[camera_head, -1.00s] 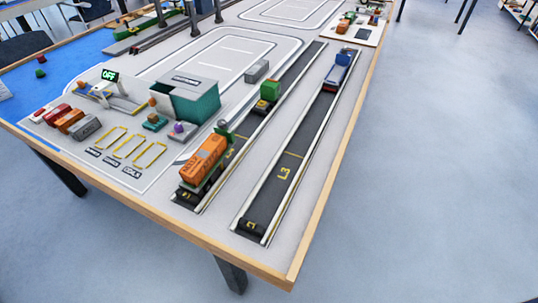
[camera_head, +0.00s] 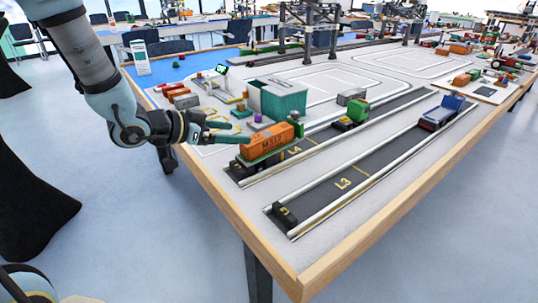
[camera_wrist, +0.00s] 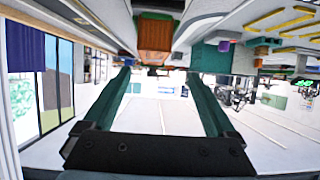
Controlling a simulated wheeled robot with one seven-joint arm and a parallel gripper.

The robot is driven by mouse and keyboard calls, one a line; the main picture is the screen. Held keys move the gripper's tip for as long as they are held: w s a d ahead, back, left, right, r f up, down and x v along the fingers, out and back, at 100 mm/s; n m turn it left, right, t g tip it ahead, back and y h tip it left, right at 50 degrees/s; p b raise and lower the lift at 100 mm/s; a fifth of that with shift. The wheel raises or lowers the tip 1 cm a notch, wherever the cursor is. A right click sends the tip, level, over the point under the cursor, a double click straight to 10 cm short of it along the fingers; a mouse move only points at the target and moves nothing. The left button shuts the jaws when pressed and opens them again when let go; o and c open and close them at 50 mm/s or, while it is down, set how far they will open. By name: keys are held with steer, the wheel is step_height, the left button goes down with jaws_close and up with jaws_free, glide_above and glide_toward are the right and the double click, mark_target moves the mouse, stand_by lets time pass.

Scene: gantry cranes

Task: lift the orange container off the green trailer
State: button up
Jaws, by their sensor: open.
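The orange container (camera_head: 268,141) lies lengthwise on the green trailer (camera_head: 262,159), near the front end of lane L4. My gripper (camera_head: 240,131) is at the left end of the container, its two teal fingers level and pointing towards it. In the wrist view, which is upside down, the gripper (camera_wrist: 158,72) is open with nothing held. The orange container (camera_wrist: 155,36) shows end-on beyond the fingertips, roughly centred between them. Contact between fingers and container cannot be told.
A green truck (camera_head: 350,117) stands further along L4 and a blue truck (camera_head: 442,112) is at the far end of L3. A teal-sided building (camera_head: 285,98) is behind the container. Small containers (camera_head: 180,97) stand at the left. Lane L3 (camera_head: 350,180) is mostly clear.

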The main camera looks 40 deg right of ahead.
mark_target(262, 135)
steer(key=shift+g, duration=0.4)
steer(key=x, duration=0.2)
steer(key=s+x, duration=0.1)
steer(key=x, duration=0.2)
steer(key=shift+r, duration=0.2)
steer(key=shift+p+x, duration=0.7)
steer(key=shift+x, duration=2.45)
steer(key=shift+w, duration=0.15)
jaws_close()
